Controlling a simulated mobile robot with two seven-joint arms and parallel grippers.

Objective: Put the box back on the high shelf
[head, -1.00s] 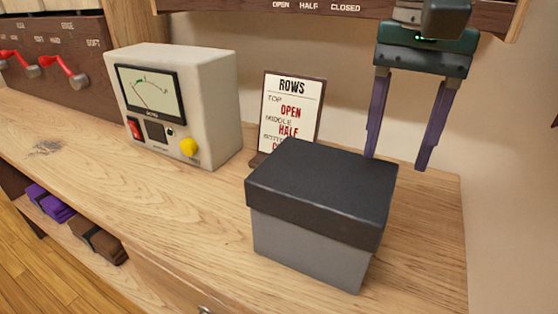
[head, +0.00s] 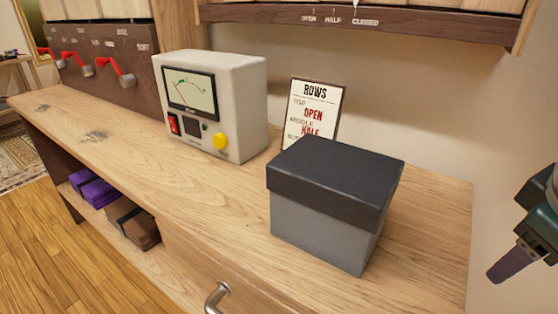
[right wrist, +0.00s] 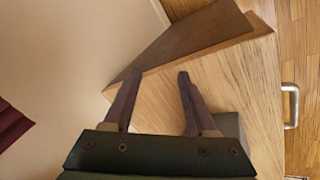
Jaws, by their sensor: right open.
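The box (head: 322,228), grey with a black lid, sits closed and upright on the wooden counter (head: 440,235), right of the meter. My right gripper (head: 497,272) is at the right edge of the head view, apart from the box and partly cut off. In the right wrist view its two fingers (right wrist: 155,88) are spread with nothing between them. I cannot tell for sure which part is the high shelf; a dark wooden ledge (head: 400,27) marked OPEN, HALF, CLOSED runs above the counter. My left gripper is not in view.
A sign headed ROWS (head: 312,105) stands behind the box, partly hidden by it. A cream meter (head: 240,105) and a panel with red levers (head: 95,60) stand to the left. A drawer handle (head: 216,296) juts from the counter front. The counter right of the box is clear.

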